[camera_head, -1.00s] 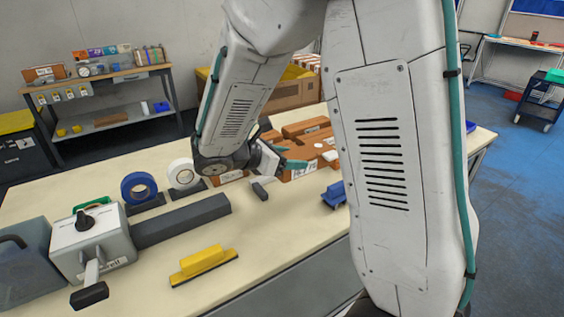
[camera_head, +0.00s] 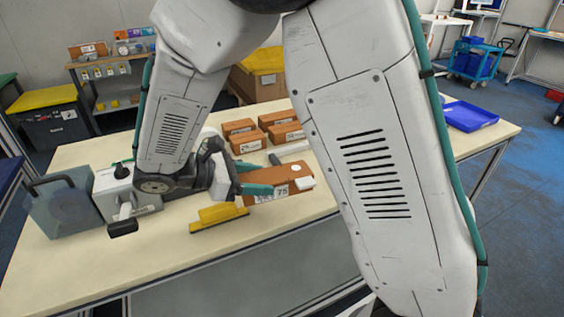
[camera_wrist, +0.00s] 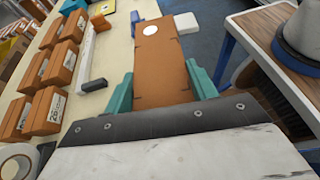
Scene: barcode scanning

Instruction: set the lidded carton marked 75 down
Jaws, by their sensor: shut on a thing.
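The lidded carton marked 75 (camera_head: 267,177) is orange-brown, with a white label on its side. My gripper (camera_head: 258,178) is shut on it, with teal fingers on either side. It is over the front part of the table (camera_head: 160,238); I cannot tell whether it touches the tabletop. In the wrist view the carton (camera_wrist: 160,65) lies between the fingers (camera_wrist: 160,86), with a white round patch on top. A small white piece (camera_wrist: 187,22) is at its far end. Part of the carton's near end is hidden by my gripper.
Several similar cartons (camera_head: 249,143) stand farther back on the table. A yellow-topped tool (camera_head: 218,215) lies just left and in front of the carton. A grey machine (camera_head: 115,190) is at left. A blue tray (camera_head: 470,116) sits at the right end, with bare tabletop beside it.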

